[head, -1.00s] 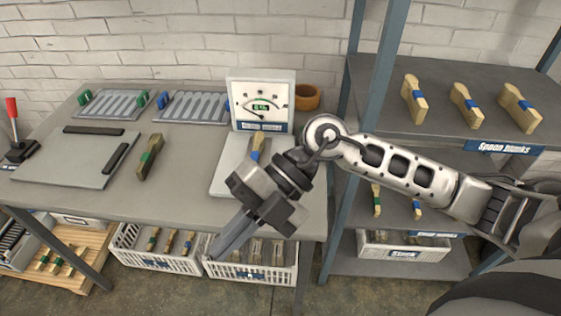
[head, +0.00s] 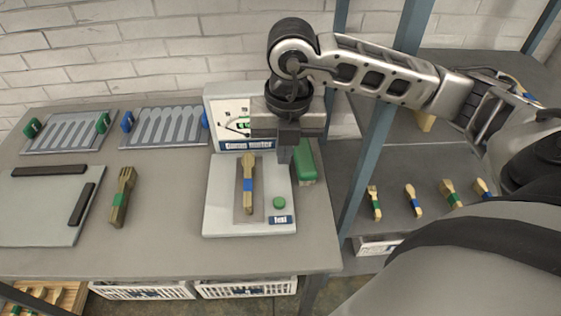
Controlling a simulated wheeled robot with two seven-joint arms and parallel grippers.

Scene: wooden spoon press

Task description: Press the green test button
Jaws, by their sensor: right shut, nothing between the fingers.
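The green test button (head: 279,202) is a small round knob on the right front of the white tester base (head: 222,218), just above a blue label. A wooden utensil with a blue band (head: 248,172) lies on the plate to the left of the button. The tester's dial panel (head: 223,106) stands behind, partly hidden by my right gripper. My right gripper (head: 285,155) points down, shut and empty, over the back right of the tester base. It appears behind the button and apart from it. My left gripper is not in view.
A green block-like item (head: 304,163) stands right beside the gripper. A blue-grey shelf post (head: 377,135) rises to the right, with shelves holding several utensils. A wooden fork with a green band (head: 122,197) and a grey board (head: 35,218) lie left; the table between is bare.

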